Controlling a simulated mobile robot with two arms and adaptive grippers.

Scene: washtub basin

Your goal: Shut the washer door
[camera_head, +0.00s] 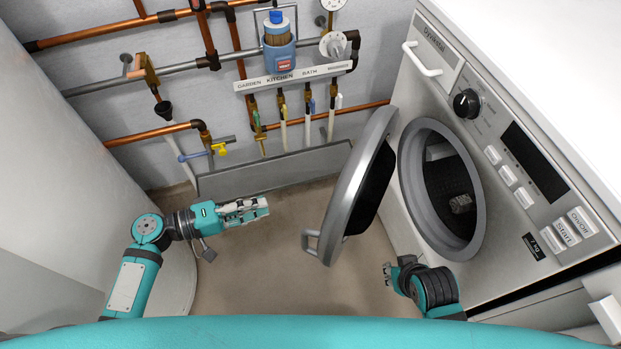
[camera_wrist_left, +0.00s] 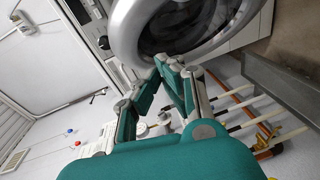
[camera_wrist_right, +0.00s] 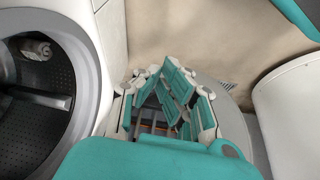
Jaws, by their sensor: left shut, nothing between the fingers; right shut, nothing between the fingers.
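The washer (camera_head: 418,85) stands at the right in the head view. Its round door (camera_head: 345,185) is swung wide open to the left of the drum opening (camera_head: 480,215), with its handle (camera_head: 312,243) at the lower left of the rim. My left gripper (camera_head: 262,209) is shut and empty, left of the door and apart from it. The door's round face also shows beyond its fingers in the left wrist view (camera_wrist_left: 185,22). My right gripper (camera_head: 388,275) is shut and empty, low in front of the washer, below the door and opening. The right wrist view shows the opening's rim (camera_wrist_right: 92,75) at left.
A crumpled grey item (camera_head: 461,203) lies inside the drum. Copper pipes and valves (camera_head: 283,115) run along the back wall above a low grey panel (camera_head: 275,168). A large pale cylinder (camera_head: 95,130) stands at the left. The floor (camera_head: 265,270) between it and the door is clear.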

